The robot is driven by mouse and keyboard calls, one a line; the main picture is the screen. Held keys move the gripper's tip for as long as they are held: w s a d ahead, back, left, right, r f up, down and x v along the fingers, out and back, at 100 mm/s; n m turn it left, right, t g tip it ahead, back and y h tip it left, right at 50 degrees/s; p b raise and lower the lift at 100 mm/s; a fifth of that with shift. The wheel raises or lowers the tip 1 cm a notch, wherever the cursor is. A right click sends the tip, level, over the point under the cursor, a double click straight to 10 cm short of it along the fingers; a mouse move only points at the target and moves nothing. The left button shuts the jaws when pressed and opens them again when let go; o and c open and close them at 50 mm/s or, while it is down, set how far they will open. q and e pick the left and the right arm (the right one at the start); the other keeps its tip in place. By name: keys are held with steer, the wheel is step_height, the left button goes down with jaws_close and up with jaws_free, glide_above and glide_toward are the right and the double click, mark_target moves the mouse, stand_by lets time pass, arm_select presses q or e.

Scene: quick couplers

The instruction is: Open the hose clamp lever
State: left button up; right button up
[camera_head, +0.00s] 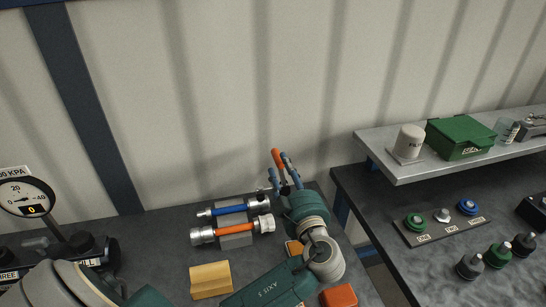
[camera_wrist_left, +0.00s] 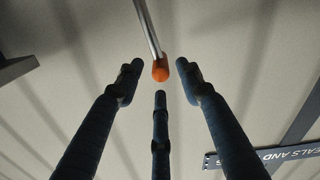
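The hose clamp lever shows as a slim orange grip (camera_head: 278,159) standing up at the back of the left table in the head view. In the left wrist view the tip lies between the spread fingertips, with gaps on both sides. Whether the third finger touches it I cannot tell. The clamp body is hidden behind my gripper and wrist. My right gripper is not in view.
A blue hose coupler (camera_head: 232,209) and an orange one (camera_head: 228,231) lie on grey blocks just left of my gripper. A yellow block (camera_head: 210,279) and an orange block (camera_head: 338,296) lie nearer. A pressure gauge (camera_head: 27,197) stands far left. The corrugated wall is close behind.

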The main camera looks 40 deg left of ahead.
mark_target(274, 149)
arm_select(q)
steer(key=shift+w+a+f, duration=0.1)
steer(key=shift+w+a, duration=0.15)
steer(key=shift+a, duration=0.05)
steer(key=p+x, duration=0.3)
steer(key=x, duration=0.6)
steer(key=shift+w+a+p, duration=0.1)
steer(key=shift+w+p, duration=0.05)
steer(key=shift+p, duration=0.2)
steer(key=shift+w+a+f, duration=0.1)
steer(key=shift+w+a, duration=0.15)
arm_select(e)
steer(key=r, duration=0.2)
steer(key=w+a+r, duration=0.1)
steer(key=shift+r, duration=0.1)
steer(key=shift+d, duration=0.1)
arm_select(q)
steer(key=shift+c, duration=0.5)
jaws_close()
